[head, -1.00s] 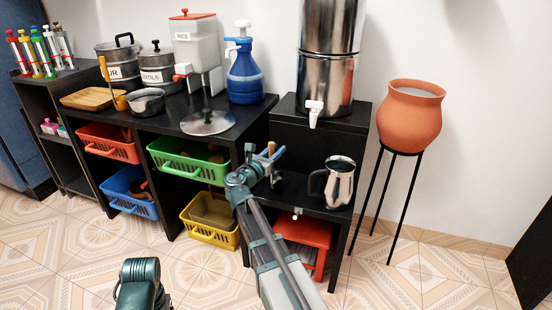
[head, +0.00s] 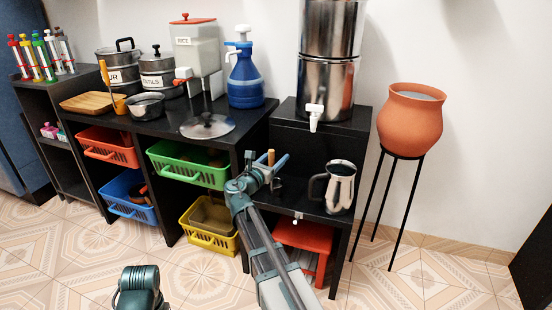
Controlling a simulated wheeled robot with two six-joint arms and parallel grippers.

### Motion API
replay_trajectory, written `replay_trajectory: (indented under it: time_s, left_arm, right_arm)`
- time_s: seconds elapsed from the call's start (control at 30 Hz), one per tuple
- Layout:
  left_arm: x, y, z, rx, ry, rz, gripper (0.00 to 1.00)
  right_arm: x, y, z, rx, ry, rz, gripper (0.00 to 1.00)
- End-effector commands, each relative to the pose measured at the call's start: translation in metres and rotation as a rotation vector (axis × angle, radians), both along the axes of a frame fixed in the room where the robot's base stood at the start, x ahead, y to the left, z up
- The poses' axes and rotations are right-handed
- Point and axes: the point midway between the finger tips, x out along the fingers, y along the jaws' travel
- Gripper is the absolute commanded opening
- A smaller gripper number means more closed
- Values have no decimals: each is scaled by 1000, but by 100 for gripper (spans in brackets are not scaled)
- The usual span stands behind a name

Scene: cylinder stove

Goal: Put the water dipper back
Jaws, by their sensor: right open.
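My right gripper (head: 271,169) is open over the low black shelf, left of a shiny metal pitcher (head: 340,187) with a dark handle, and apart from it. A short upright tan handle end (head: 271,157) shows at the gripper fingers. It may belong to the water dipper, but the rest is hidden behind the gripper, and I cannot tell if the fingers touch it. A clay water pot (head: 410,118) stands on a thin black stand at the right. Its mouth is open. My left gripper is out of view; only part of that arm shows at the bottom.
A steel water filter (head: 327,70) with a white tap stands on the raised black shelf. Baskets sit below. A red stool (head: 302,236) is under the low shelf. The front floor is clear.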

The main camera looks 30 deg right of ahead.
Motion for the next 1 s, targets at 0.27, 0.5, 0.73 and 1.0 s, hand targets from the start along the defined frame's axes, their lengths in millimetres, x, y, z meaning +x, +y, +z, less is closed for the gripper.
replay_trajectory:
  time_s: [0.27, 0.5, 0.73, 1.0]
  left_arm:
    - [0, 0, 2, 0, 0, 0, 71]
    - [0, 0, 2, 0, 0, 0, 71]
    - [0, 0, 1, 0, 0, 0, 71]
    - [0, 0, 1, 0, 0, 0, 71]
  right_arm:
    - [-23, 37, 2, 0, 0, 4, 60]
    - [-45, 78, 2, 0, 0, 4, 60]
    - [-58, 99, 1, 0, 0, 1, 60]
    - [-60, 105, 1, 0, 0, 0, 60]
